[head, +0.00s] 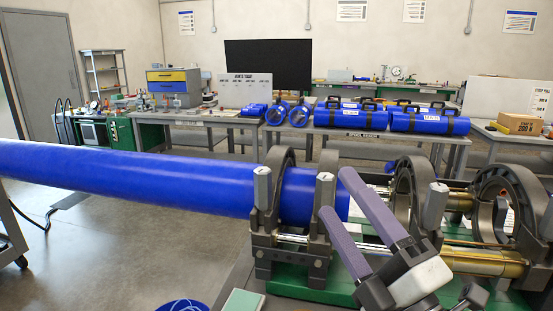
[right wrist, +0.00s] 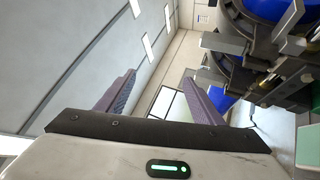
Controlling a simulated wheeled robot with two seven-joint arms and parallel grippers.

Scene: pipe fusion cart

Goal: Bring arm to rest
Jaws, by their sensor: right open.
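My right gripper (head: 337,194) is in front of the fusion machine's clamps in the head view, with its two purple fingers apart and nothing between them. In the right wrist view the gripper (right wrist: 168,78) is also open and empty, with the machine to its right. A long blue pipe (head: 130,175) comes in from the left and passes through the grey left clamp rings (head: 274,175). The fingers hide part of the pipe's right end region. My left gripper is not in view.
The machine's right clamp rings (head: 510,190) and brass cylinder (head: 490,262) stand close right of my gripper, over a green base (head: 315,283). Benches behind carry more blue pipes (head: 430,121) and a drawer unit (head: 174,87). The floor (head: 95,245) at left is mostly clear.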

